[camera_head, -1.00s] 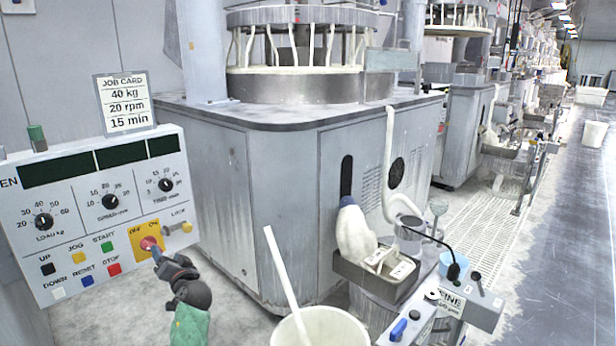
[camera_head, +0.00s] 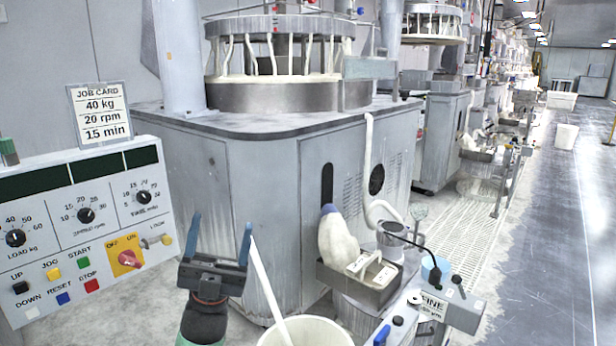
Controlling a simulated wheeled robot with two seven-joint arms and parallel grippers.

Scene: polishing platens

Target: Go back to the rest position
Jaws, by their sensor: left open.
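My left gripper (camera_head: 221,240) is raised in front of the grey machine cabinet, to the right of the control panel (camera_head: 150,213). Its two blue-tipped fingers are spread apart with nothing between them. It stands apart from the red rotary switch (camera_head: 129,259) on its yellow OFF/ON plate. The switch is fully in view, and its handle looks tilted. My right gripper does not show.
A white bucket (camera_head: 330,334) with a white stick (camera_head: 268,285) stands close to the right of my left gripper. The polishing machine (camera_head: 250,170) fills the middle. A metal tray (camera_head: 365,290) juts from its front. Open aisle floor (camera_head: 545,220) lies at the right.

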